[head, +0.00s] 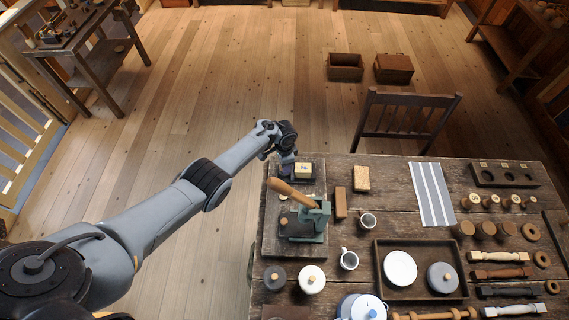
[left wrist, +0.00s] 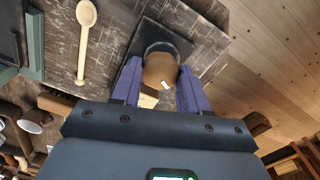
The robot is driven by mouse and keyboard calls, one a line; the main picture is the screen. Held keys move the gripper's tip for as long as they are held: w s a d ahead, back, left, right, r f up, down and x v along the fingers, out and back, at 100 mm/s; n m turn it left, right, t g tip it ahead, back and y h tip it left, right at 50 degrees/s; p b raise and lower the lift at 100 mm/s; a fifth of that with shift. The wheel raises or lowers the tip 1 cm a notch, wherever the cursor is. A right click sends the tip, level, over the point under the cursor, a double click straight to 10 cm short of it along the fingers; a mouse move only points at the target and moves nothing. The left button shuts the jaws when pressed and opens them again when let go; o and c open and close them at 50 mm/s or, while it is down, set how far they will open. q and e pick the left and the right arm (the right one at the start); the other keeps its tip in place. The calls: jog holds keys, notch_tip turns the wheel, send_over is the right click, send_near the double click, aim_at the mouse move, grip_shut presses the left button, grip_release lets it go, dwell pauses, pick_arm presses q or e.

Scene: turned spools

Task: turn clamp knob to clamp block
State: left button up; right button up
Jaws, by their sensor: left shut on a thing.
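The clamp knob (left wrist: 160,68), round and brown with a small white mark, sits between the fingers of my left gripper (left wrist: 160,75) in the left wrist view. The purple fingers are shut on its two sides. A dark clamp base (left wrist: 176,37) lies beyond the knob. A pale block (left wrist: 148,101) shows partly below it, mostly hidden by the gripper. In the head view the pale block (head: 303,169) sits on the dark base at the table's back left corner, and my left gripper (head: 288,156) is at its left. The knob is hidden there. My right gripper is not in view.
A green press (head: 310,222) with a wooden handle (head: 290,192) stands close in front of the clamp. Brown and tan blocks (head: 361,178), mugs (head: 348,259) and a tray (head: 381,284) are to the right. A chair (head: 405,112) stands behind the table.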

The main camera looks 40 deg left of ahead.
pick_arm(q)
jog(key=o, duration=0.8)
jog(key=shift+c, duration=0.2)
notch_tip(320, 180, up, 11)
jog(key=p, duration=0.5)
jog(key=shift+f, duration=0.15)
